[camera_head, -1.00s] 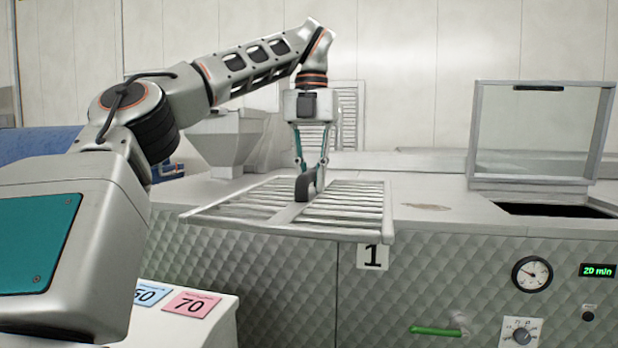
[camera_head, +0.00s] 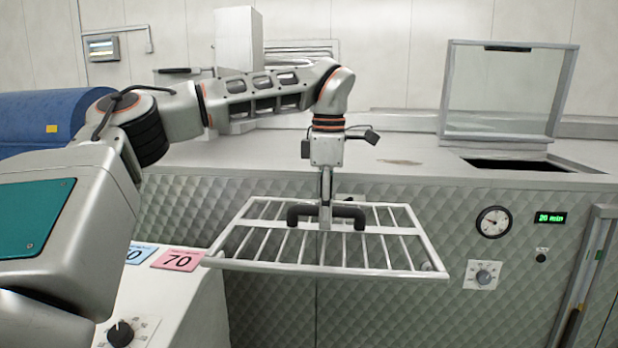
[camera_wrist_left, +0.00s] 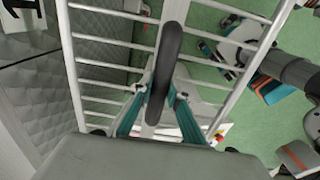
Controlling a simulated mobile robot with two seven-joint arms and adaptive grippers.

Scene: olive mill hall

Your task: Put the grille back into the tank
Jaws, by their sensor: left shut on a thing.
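My left gripper (camera_head: 325,214) is shut on the black handle (camera_head: 303,213) of the grille. The grille (camera_head: 330,271), a pale metal frame with several bars, hangs roughly level in front of the quilted metal machine front, below its top edge. In the left wrist view the black handle (camera_wrist_left: 168,62) is between the teal fingers, with the grille's bars (camera_wrist_left: 70,62) around it and green floor below. The tank's dark opening (camera_head: 512,165) is at the right in the machine top, with its framed clear lid (camera_head: 500,92) raised behind it. My right gripper is not in view.
A dial gauge (camera_head: 493,222), a green display (camera_head: 550,218) and a knob (camera_head: 483,275) are on the machine front at the right. A white stand (camera_head: 175,310) with a pink 70 card (camera_head: 178,260) is at the lower left. The machine top (camera_head: 420,155) left of the opening is mostly clear.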

